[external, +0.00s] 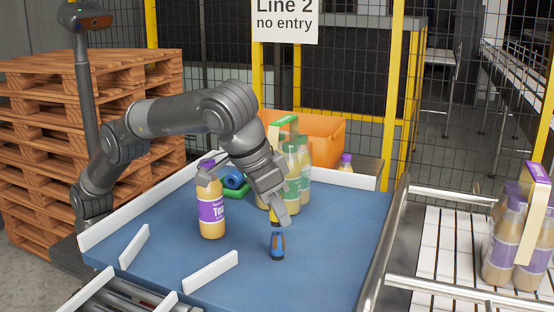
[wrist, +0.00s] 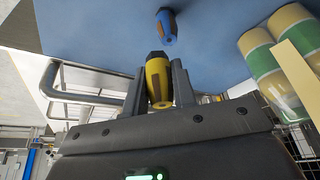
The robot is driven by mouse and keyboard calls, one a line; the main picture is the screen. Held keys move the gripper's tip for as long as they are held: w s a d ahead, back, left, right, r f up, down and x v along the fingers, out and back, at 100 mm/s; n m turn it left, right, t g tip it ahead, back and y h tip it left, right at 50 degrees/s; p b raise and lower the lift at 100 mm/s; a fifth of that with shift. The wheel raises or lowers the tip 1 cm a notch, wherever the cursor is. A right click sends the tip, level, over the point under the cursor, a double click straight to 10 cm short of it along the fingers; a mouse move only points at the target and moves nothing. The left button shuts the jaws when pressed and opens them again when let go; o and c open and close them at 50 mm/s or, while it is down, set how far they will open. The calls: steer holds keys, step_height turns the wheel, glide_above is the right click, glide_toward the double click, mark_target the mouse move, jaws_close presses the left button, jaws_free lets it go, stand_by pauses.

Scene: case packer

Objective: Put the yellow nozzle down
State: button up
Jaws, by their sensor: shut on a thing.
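The yellow nozzle (wrist: 157,79) is held between the two fingers of my gripper (wrist: 156,85), which is shut on it. In the external view a small part of the yellow nozzle (external: 274,214) shows at the fingertips of my gripper (external: 280,216), above the blue table surface (external: 330,240); most of it is hidden by the fingers. A blue and dark nozzle (external: 277,245) stands upright on the table just below and in front of the gripper. It also shows in the wrist view (wrist: 167,26), beyond the yellow one.
A purple-labelled tea bottle (external: 212,205) stands left of the gripper. Green-labelled bottles (external: 299,172) stand close behind it, with an orange crate (external: 325,143) farther back. White guide rails (external: 210,271) lie on the table's front. The right side of the table is clear.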

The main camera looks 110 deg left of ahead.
steer(key=w+a+r+m+t+h, duration=0.1)
steer(key=a+r+m, duration=0.15)
steer(key=a, duration=0.55)
steer(key=w+a+r+m+h, duration=0.1)
steer(key=a+r+m, duration=0.15)
steer(key=a, duration=0.55)
steer(key=m+g+h, duration=0.1)
steer(key=m+h, duration=0.4)
steer(key=m, duration=0.8)
glide_above(333, 196)
steer(key=a, duration=0.1)
step_height(333, 196, down, 6)
steer(key=shift+s+f, duration=0.25)
steer(key=shift+f, duration=1.65)
steer(key=shift+s+f, duration=0.2)
steer(key=shift+f, duration=1.7)
steer(key=shift+f, duration=0.1)
steer(key=o, duration=1)
